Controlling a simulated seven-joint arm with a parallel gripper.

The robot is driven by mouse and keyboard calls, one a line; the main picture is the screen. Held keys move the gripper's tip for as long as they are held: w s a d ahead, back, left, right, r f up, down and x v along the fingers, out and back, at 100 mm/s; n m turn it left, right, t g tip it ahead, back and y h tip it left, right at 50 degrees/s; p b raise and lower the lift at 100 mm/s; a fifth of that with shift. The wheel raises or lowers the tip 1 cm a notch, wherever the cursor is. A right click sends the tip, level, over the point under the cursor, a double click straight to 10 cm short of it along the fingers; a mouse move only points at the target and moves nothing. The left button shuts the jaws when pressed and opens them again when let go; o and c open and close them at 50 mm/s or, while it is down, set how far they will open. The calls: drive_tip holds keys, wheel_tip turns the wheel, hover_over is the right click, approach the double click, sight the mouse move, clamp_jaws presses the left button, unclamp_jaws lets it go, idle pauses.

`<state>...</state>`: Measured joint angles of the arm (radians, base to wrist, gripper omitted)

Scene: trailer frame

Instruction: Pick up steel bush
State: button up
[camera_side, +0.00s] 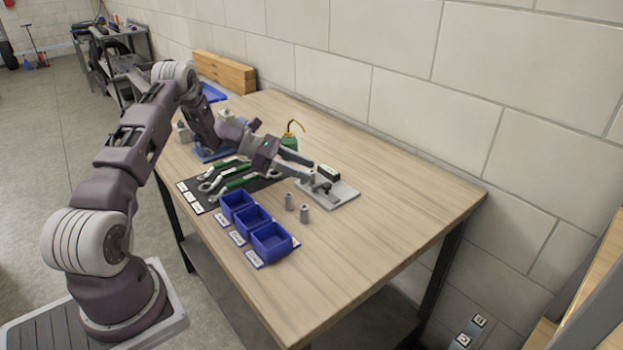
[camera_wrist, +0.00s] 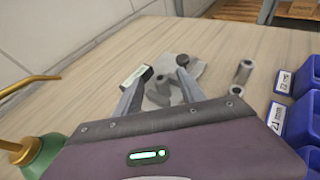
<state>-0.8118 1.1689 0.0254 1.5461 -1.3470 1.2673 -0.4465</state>
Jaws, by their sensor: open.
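Two small grey steel bushes stand upright on the bench beside the blue bins, a rear one (camera_side: 289,201) and a front one (camera_side: 304,214). In the wrist view they appear right of the fingers, one tall bush (camera_wrist: 243,71) and one seen end-on (camera_wrist: 236,92). My gripper (camera_side: 318,184) is open, low over a light grey plate (camera_side: 346,193), to the right of and apart from the bushes in the side view. In the wrist view, grey metal pieces (camera_wrist: 160,91) show between the fingers (camera_wrist: 164,70); I cannot tell whether they are bushes or fixture parts.
Blue bins (camera_side: 270,240) with labels line the bench's front side. A dark mat (camera_side: 222,203) holds green-handled wrenches. A small dark block (camera_side: 328,172) sits at the plate, and a green oil can (camera_side: 290,141) stands behind my gripper. The bench's right side is clear.

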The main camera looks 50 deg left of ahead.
drive_tip(key=shift+w+d, duration=0.15)
drive_tip(key=shift+c, duration=0.5)
clamp_jaws()
wheel_tip(320, 180, up, 10)
